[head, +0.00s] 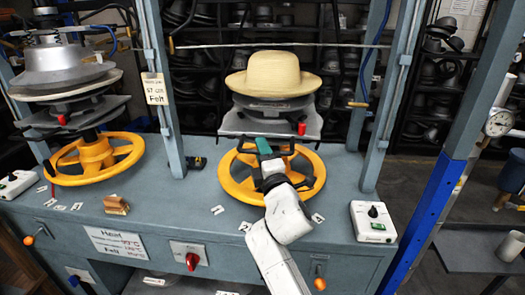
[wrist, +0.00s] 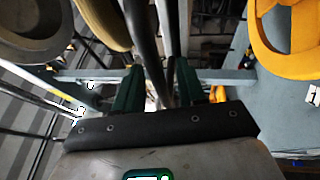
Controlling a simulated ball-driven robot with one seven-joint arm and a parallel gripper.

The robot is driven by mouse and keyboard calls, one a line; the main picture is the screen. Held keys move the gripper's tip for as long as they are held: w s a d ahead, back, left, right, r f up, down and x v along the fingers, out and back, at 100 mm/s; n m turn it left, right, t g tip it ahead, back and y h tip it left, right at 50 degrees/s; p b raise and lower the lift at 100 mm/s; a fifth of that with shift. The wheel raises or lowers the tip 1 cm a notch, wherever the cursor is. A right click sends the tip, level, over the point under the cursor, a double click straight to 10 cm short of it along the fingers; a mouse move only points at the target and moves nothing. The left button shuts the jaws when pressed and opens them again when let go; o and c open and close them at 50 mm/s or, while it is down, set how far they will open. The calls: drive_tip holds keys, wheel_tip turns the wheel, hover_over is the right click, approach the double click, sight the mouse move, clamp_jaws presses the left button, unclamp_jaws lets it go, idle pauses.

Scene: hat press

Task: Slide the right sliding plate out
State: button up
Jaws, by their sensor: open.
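The right sliding plate (head: 238,124) is a grey plate under the straw hat (head: 272,76) in the head view, above the right yellow wheel (head: 236,182). A red knob (head: 301,128) stands at its front right. My gripper (head: 263,146) is in front of the plate, left of the red knob and over the wheel. In the wrist view my gripper (wrist: 157,88) has its two green fingers apart, with nothing clearly held between them. I cannot tell from the head view whether the fingers touch the plate. The red knob is not clearly visible in the wrist view.
A left press with a metal form (head: 62,65), its own red knob (head: 62,120) and a yellow wheel (head: 97,157) stands at the left. Blue-grey posts (head: 163,90) flank the right press. A white control box (head: 373,221) sits on the blue bench (head: 215,235).

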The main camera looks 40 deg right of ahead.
drive_tip(key=shift+c, duration=0.3)
clamp_jaws()
idle(0.4)
